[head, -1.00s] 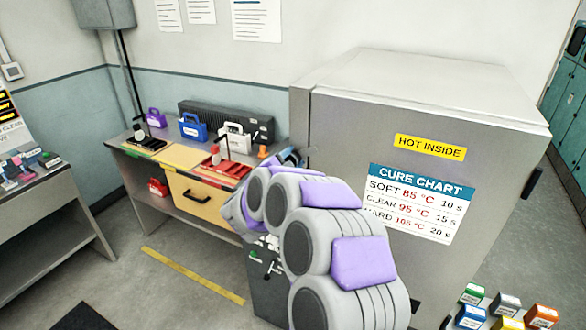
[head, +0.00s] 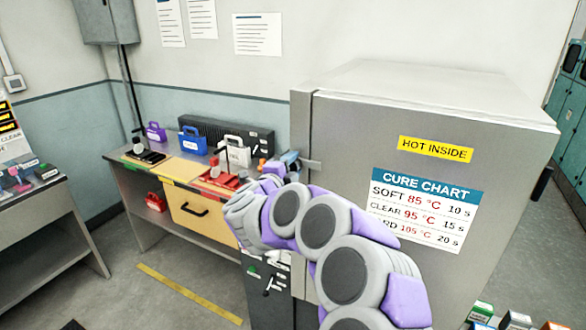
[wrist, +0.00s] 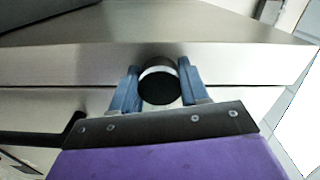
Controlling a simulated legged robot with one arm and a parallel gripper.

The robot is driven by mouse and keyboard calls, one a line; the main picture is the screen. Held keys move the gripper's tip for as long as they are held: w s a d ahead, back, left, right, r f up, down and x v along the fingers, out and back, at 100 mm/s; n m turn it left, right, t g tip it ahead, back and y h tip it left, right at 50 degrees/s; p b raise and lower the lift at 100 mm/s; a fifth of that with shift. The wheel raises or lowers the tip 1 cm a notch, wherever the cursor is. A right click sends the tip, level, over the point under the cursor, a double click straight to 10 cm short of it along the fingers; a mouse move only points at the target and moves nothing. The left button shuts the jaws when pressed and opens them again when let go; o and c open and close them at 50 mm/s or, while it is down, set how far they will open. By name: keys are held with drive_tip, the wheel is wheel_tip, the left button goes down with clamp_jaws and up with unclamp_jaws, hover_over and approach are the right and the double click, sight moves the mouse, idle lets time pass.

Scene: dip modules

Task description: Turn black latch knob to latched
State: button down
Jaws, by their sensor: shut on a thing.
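The black latch knob (wrist: 158,85) sits on the grey metal face of the oven cabinet (head: 340,130), near its front left edge. In the wrist view it is round and black with a light band across its upper part. My gripper (wrist: 158,88) has its two blue fingers on either side of the knob and is shut on it. I cannot tell which latch position the knob is in.
A bench (head: 165,172) with coloured cases and trays stands left of the cabinet. A black bar handle (wrist: 40,138) shows at the left in the wrist view. Several coloured blocks (head: 515,320) are at the lower right.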

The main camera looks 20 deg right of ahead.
drive_tip(key=shift+f, duration=0.45)
drive_tip(key=c, duration=1)
unclamp_jaws()
drive_tip(key=shift+c, duration=0.2)
drive_tip(key=o, duration=0.5)
drive_tip(key=shift+s+a+r, duration=0.1)
drive_tip(key=shift+s+r, duration=0.05)
drive_tip(key=shift+r, duration=0.05)
drive_tip(key=shift+c, duration=0.2)
drive_tip(key=shift+r, duration=0.1)
drive_tip(key=p+v, duration=0.3)
drive_tip(key=v, duration=1.4)
drive_tip(key=shift+a, duration=0.3)
